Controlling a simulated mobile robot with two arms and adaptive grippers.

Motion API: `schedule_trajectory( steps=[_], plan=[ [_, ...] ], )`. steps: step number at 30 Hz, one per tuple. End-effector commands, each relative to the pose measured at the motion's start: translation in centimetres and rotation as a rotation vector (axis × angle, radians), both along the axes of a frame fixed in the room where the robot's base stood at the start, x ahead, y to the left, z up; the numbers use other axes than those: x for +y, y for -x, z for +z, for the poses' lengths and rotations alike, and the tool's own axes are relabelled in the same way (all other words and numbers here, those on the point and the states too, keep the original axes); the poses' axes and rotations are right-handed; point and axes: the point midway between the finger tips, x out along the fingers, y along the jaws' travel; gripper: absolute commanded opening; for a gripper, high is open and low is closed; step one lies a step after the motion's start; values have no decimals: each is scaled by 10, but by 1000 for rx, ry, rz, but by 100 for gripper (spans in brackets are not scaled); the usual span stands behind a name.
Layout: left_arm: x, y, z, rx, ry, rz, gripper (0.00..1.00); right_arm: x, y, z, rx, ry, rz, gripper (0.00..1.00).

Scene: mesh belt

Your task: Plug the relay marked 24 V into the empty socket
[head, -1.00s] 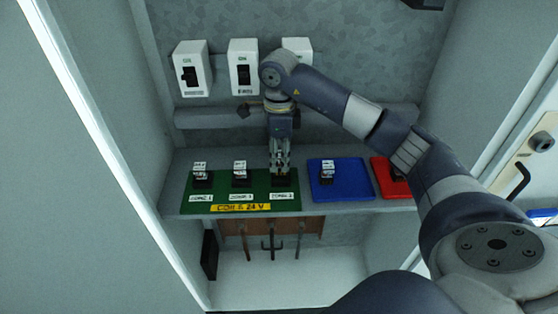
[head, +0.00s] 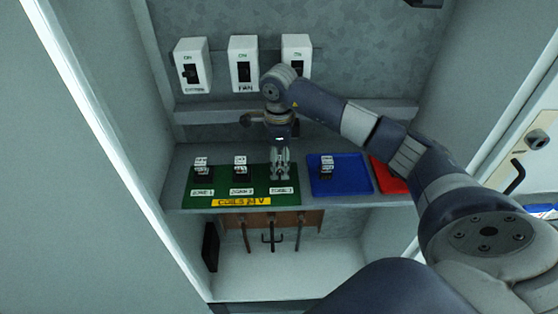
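A green board (head: 221,182) with a yellow label reading "COILS 24 V" lies on the shelf. Two relays, at the left (head: 202,170) and middle (head: 240,169), stand upright on it behind white labels. My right gripper (head: 280,176) points down at the third, right-hand place on the board, behind its own label. Its fingers cover that place, so its socket and anything between the fingertips cannot be made out. Another relay (head: 327,168) stands on the blue tray (head: 344,187). Markings on the relays are too small to read. My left gripper is not in view.
A red tray (head: 386,175) is partly covered by my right arm. Several white switch boxes (head: 243,64) hang on the back wall above a grey rail (head: 214,113). Tools hang on a brown strip (head: 313,219) below the shelf. Cabinet walls close both sides.

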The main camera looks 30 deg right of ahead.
Motion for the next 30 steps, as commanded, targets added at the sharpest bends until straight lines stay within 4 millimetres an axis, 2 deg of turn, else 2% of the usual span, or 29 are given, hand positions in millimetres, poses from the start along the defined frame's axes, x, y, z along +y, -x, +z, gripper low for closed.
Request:
schedule_trajectory(
  steps=[8,10,14,21,26,30],
  plan=[
    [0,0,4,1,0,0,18,0,0,4,0,0,0,50],
    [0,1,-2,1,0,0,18,0,-1,9,-4,-1,0,50],
    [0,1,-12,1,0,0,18,0,-2,31,-7,0,0,50],
    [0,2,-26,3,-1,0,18,0,-1,85,-5,1,0,50],
    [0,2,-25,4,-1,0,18,-1,-1,109,-3,1,-1,50],
    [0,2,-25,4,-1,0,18,0,-1,119,-1,1,-1,50]
  ],
)
